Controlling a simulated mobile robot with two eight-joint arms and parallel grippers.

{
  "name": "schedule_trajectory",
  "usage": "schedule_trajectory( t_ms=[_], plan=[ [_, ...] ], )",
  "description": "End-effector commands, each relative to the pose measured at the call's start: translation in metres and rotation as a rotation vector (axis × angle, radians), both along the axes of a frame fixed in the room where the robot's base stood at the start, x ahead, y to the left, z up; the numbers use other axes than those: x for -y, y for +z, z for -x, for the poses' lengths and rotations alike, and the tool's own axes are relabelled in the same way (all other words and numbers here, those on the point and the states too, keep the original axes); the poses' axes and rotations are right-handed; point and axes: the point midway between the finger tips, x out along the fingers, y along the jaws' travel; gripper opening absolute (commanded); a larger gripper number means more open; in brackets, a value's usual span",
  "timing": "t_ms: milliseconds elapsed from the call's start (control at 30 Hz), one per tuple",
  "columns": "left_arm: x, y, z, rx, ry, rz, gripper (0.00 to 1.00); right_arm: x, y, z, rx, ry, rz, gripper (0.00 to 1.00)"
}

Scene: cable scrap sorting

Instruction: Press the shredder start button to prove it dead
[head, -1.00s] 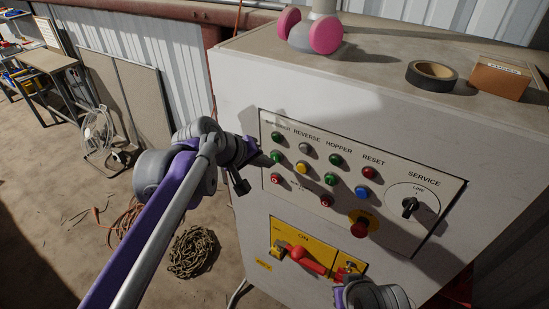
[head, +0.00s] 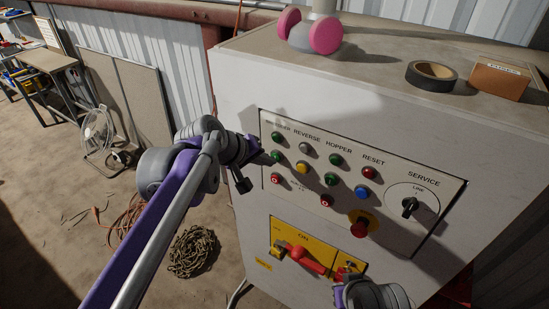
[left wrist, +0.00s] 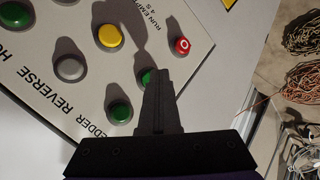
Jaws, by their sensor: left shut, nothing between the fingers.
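The grey control panel (head: 380,205) on the white cabinet carries several round buttons. In its left column, under the shredder label, are an upper green button (head: 277,137), a lower green button (head: 277,156) and a red button (head: 275,179). My left gripper (head: 258,152) is shut and empty at the panel's left edge. In the left wrist view its dark fingers (left wrist: 161,75) overlap the lower green button (left wrist: 146,77) and partly hide it. The upper green button (left wrist: 119,110) is clear beside them. I cannot tell whether the fingertips touch.
A red emergency-stop-like knob (head: 359,228) and a black service switch (head: 409,206) sit right on the panel. Below is a yellow plate (head: 283,228) with a red handle (head: 303,260). Black tape (head: 431,76) and a cardboard box (head: 498,82) lie on top.

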Motion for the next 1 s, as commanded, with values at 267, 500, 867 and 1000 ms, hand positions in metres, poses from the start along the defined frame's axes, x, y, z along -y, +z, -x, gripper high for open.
schedule_trajectory(
  t_ms=[267,500,867,1000],
  plan=[
    [-0.008,0.000,0.011,0.000,0.001,0.000,0.00,0.000,0.001,-0.001,0.001,0.000,0.000,0.00],
    [-0.009,0.000,0.013,-0.001,0.001,0.000,0.00,0.000,0.001,-0.001,0.001,0.000,0.000,0.00],
    [-0.022,0.000,0.029,0.000,0.001,0.000,0.00,0.000,0.003,-0.002,0.003,0.000,0.000,0.00],
    [-0.031,0.000,0.041,0.000,0.002,0.000,0.00,0.000,0.005,-0.002,0.005,0.000,0.000,0.00]
  ],
)
